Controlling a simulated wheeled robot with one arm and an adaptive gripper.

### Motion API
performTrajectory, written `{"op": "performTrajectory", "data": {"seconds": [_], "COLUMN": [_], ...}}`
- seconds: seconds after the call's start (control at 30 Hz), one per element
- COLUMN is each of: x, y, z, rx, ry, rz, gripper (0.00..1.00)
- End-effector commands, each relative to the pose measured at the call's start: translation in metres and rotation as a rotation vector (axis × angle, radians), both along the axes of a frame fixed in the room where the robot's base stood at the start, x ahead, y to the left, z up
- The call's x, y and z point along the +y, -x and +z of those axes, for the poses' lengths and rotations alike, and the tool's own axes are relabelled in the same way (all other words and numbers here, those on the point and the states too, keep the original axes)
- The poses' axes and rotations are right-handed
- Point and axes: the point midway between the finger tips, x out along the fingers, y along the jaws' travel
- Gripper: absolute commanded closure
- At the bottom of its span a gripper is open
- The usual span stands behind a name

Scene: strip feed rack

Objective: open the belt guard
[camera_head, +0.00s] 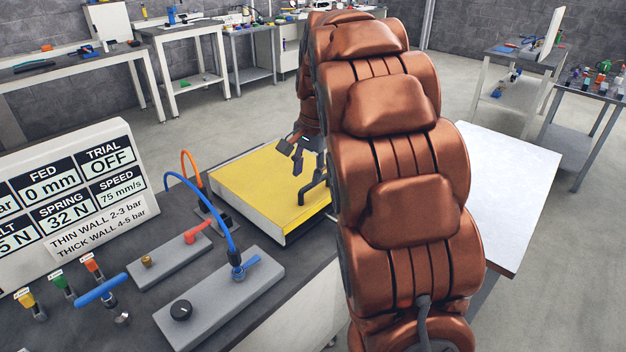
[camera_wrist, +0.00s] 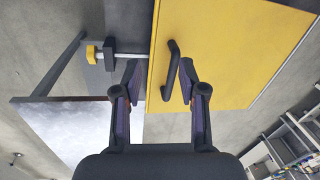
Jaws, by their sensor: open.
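The belt guard (camera_head: 250,185) is a flat yellow lid, lying shut over its unit on the dark bench. A dark bar handle (camera_head: 314,188) stands on it near its right edge, partly hidden by my arm. My gripper (camera_head: 291,153) is above the guard, fingers apart, with nothing held. In the wrist view the yellow guard (camera_wrist: 225,50) fills the upper right. There the handle (camera_wrist: 173,68) appears between the fingertips of my gripper (camera_wrist: 158,80), nearer the right finger. I cannot tell the depth gap between fingers and handle.
Left of the guard are an orange hose (camera_head: 186,160), a blue hose (camera_head: 205,203) and grey valve plates (camera_head: 222,300). A readout board (camera_head: 75,190) stands behind them. A pale table (camera_head: 505,185) is at right. A yellow-ended clamp (camera_wrist: 92,54) shows beside the guard.

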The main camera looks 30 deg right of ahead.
Motion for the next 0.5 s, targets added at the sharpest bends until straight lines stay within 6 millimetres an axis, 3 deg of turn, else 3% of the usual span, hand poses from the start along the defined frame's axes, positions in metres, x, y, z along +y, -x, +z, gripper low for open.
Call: {"op": "performTrajectory", "data": {"seconds": [0.03, 0.2, 0.5], "x": [-0.014, -0.042, -0.052], "y": [-0.010, -0.031, -0.040], "z": [-0.002, -0.002, -0.006], "rx": [-0.008, -0.033, -0.045], "ry": [-0.006, -0.017, -0.020], "rz": [-0.042, -0.138, -0.173], "gripper": [0.59, 0.59, 0.59]}}
